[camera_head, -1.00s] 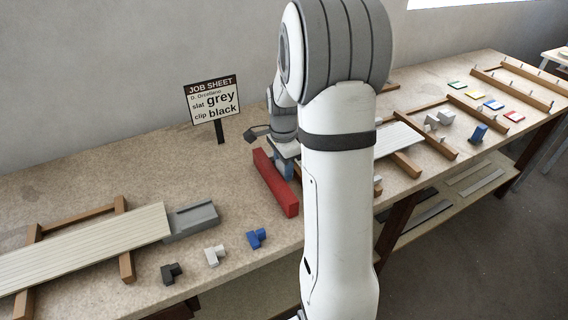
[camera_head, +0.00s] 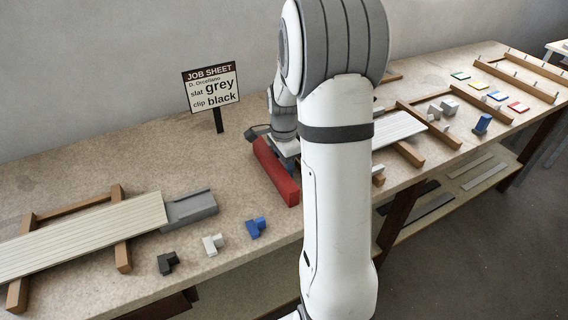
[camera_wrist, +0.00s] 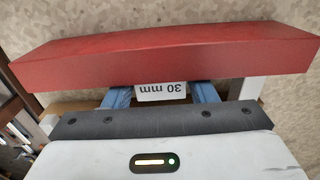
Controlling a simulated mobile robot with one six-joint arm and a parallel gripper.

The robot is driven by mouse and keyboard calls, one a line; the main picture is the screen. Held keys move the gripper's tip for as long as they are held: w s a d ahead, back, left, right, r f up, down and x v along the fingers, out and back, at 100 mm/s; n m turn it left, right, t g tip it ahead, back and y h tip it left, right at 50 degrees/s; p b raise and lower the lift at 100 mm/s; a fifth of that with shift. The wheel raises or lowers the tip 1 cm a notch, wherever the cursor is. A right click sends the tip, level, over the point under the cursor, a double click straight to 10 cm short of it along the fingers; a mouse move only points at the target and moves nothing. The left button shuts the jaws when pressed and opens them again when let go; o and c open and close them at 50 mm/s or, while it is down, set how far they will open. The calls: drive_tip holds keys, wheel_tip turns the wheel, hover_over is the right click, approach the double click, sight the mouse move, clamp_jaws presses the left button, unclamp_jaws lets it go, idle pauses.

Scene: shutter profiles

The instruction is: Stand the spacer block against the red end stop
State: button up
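The red end stop (camera_head: 276,172) is a long bar lying across the bench top. In the wrist view the red end stop (camera_wrist: 165,62) spans nearly the whole width, just beyond my fingers. My gripper (camera_wrist: 161,94) has two blue fingers, with a pale spacer block (camera_wrist: 161,91) marked "30 mm" between them. The fingers look shut on it. The block's far edge meets the stop's lower edge in the picture; whether they touch I cannot tell. In the head view my arm hides the block and most of the gripper.
A job sheet sign (camera_head: 211,88) stands behind. Black (camera_head: 168,263), white (camera_head: 213,244) and blue (camera_head: 257,228) clips lie near the front edge. Another panel (camera_head: 398,132) lies right.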

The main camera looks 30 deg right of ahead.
drive_tip(key=o, duration=0.4)
wheel_tip(320, 180, up, 7)
drive_tip(key=shift+r, duration=0.45)
idle(0.5)
